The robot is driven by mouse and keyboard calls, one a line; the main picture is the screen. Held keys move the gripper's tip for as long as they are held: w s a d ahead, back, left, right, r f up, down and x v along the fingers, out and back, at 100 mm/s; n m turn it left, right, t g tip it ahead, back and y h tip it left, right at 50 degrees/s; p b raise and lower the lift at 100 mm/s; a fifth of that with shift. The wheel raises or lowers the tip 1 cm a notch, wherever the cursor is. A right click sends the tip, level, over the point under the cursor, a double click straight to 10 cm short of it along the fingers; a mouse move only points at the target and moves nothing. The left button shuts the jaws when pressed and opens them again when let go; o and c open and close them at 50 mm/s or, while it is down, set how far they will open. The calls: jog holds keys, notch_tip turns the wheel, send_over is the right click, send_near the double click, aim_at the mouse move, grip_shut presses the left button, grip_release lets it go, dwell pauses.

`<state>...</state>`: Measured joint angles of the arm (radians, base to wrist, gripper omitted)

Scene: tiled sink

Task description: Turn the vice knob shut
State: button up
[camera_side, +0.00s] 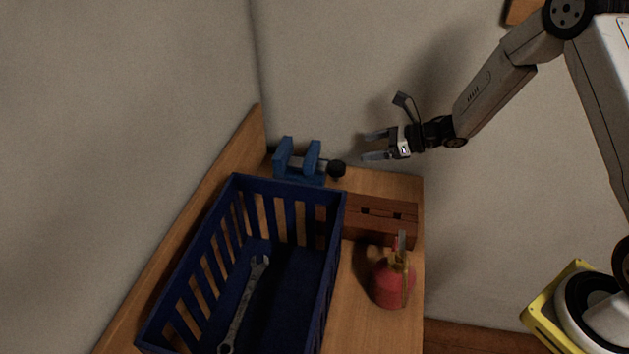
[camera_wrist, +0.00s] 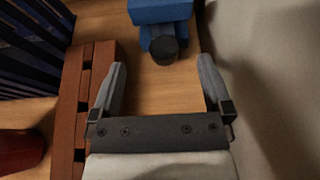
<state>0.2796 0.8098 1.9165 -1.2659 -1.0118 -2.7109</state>
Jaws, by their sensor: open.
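The blue vice (camera_side: 300,162) stands at the back of the wooden bench, behind the blue crate. Its dark round knob (camera_side: 337,169) points right, toward my gripper (camera_side: 375,147). My gripper is open and empty, to the right of the knob and apart from it. In the wrist view, the knob (camera_wrist: 163,50) is ahead of my open gripper (camera_wrist: 160,80), roughly centred between the two fingers. The blue vice body (camera_wrist: 160,12) is cut off at the top edge of that view. A gap shows between the vice's jaws in the side view.
A dark blue slatted crate (camera_side: 335,262) holding a wrench (camera_side: 243,305) fills the bench front. A reddish-brown wooden block (camera_side: 385,214) and a red oil can (camera_side: 391,284) stand to its right. The wall (camera_wrist: 250,50) is close on the right in the wrist view.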

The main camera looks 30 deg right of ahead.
send_near(339, 165)
jog(key=shift+x, duration=0.95)
jog(key=shift+x, duration=3.9)
jog(key=c, duration=1.2)
